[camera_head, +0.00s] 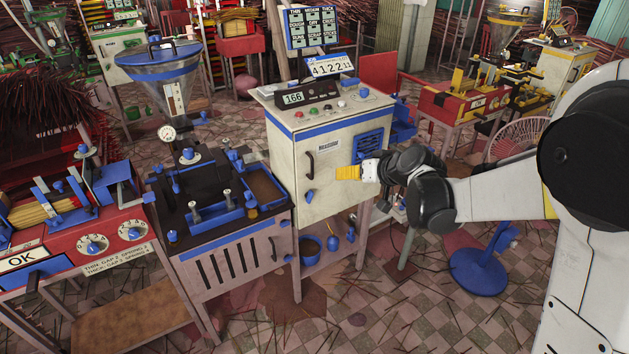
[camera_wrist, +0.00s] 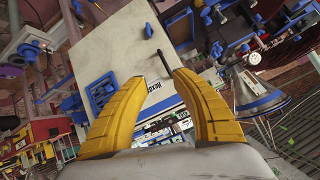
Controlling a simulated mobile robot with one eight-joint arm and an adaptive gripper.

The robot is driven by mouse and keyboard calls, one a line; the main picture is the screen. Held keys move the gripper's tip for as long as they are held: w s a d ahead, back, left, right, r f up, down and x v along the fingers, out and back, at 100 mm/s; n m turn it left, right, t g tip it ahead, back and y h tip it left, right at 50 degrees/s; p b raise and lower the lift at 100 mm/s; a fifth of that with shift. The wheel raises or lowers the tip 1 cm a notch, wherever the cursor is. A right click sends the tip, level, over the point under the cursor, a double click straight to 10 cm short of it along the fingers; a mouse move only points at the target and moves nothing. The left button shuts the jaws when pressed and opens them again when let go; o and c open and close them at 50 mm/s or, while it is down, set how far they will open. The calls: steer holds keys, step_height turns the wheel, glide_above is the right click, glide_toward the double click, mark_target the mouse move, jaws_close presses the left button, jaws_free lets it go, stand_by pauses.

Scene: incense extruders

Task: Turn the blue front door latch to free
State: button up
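The white cabinet (camera_head: 335,185) stands mid-picture in the head view, its front door closed. The small blue latch (camera_head: 310,196) is low on the door's left side, below a black bar handle (camera_head: 310,165). My gripper (camera_head: 348,172) is in front of the door, right of and a little above the latch in the picture, apart from it. In the wrist view the latch (camera_wrist: 149,31) shows beyond the fingertips, past the black handle (camera_wrist: 165,62). The yellow fingers of my gripper (camera_wrist: 158,80) are spread apart with nothing between them. The latch's exact angle is too small to tell.
A blue vent grille (camera_head: 369,146) is on the door's right. The dark extruder bench (camera_head: 230,265) with a hopper (camera_head: 165,75) stands close on the left. Below the cabinet a shelf (camera_head: 318,257) holds a blue pot. A blue round stand (camera_head: 480,271) is at right; tiled floor lies in front.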

steer(key=w+a+f+y+b, duration=0.1)
steer(key=w+a+f, duration=0.1)
steer(key=w+f, duration=0.5)
steer(key=n+t+y+b, duration=0.1)
steer(key=y+b, duration=0.1)
glide_toward(311, 198)
steer(key=b+x, duration=0.3)
steer(key=x, duration=0.7)
steer(key=shift+w+a+f, duration=0.1)
steer(key=shift+w+f, duration=0.05)
steer(key=shift+w, duration=0.1)
jaws_close()
